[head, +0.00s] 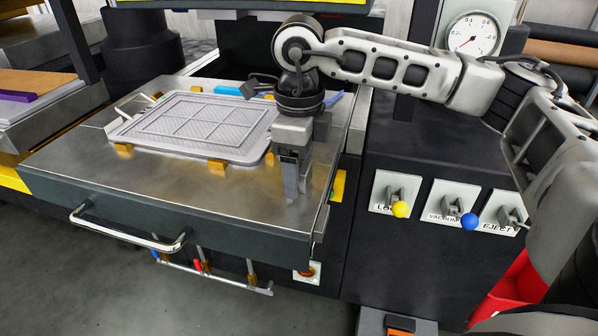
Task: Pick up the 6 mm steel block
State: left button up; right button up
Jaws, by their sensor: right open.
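My right gripper (296,185) points down over the right part of the steel table top (140,178), beside the grey framed plate. It is open, and its fingertips are at or close to the table surface. I cannot clearly make out the 6 mm steel block; the gripper may hide it. A small dark grey piece (262,82) shows behind the plate, partly covered by my wrist, and I cannot tell what it is. My left gripper is not in view.
A grey plate with a grid (190,147) lies on the table between brass-coloured blocks (217,166). Blue pieces (228,90) lie behind it. A chrome handle (130,236) is on the table's front. Levers with yellow (400,209) and blue (470,221) knobs stand at right. The table's front left is clear.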

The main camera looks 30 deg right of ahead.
jog(key=c, duration=1.5)
jog(key=shift+o, duration=0.2)
jog(key=shift+r, duration=0.1)
